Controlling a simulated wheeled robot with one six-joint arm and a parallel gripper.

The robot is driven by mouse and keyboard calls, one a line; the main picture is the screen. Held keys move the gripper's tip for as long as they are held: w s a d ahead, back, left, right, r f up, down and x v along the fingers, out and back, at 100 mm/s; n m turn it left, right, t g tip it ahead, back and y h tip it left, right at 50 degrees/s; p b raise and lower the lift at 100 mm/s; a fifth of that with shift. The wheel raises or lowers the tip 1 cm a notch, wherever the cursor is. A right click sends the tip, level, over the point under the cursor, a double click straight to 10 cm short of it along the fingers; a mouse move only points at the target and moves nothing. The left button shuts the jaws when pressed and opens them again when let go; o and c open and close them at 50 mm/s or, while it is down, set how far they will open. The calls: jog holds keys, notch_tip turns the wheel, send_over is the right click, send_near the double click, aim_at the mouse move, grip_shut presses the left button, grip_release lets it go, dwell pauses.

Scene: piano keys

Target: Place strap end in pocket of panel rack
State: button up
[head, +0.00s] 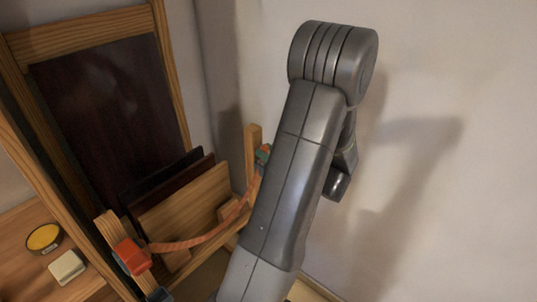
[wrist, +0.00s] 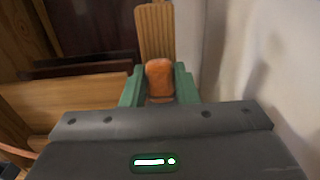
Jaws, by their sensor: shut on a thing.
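The panel rack is wooden, with several panels standing in it and upright posts at its ends; its near left post (head: 110,234) shows in the head view. An orange strap (head: 195,240) runs from a red-orange block at that post across the rack's front to the far right post (head: 252,145). In the wrist view, the green fingers of my gripper (wrist: 159,82) are shut on the orange strap end (wrist: 159,76), just in front of a wooden post (wrist: 155,30). In the head view only teal fingertips (head: 263,154) show beside my arm. I cannot make out the pocket.
A dark panel in a wooden frame (head: 110,110) stands behind the rack. A yellow-topped round tin (head: 44,237) and a pale block (head: 67,267) sit on the wooden surface at left. A bare wall (head: 440,90) stands close on the right.

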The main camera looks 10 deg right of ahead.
jog(key=shift+f, duration=0.1)
jog(key=shift+f, duration=0.15)
jog(key=o, duration=1)
jog(key=shift+o, duration=0.2)
jog(key=shift+s+r, duration=0.1)
jog(key=shift+r, duration=0.1)
jog(key=v, duration=1.2)
jog(key=shift+b, duration=0.45)
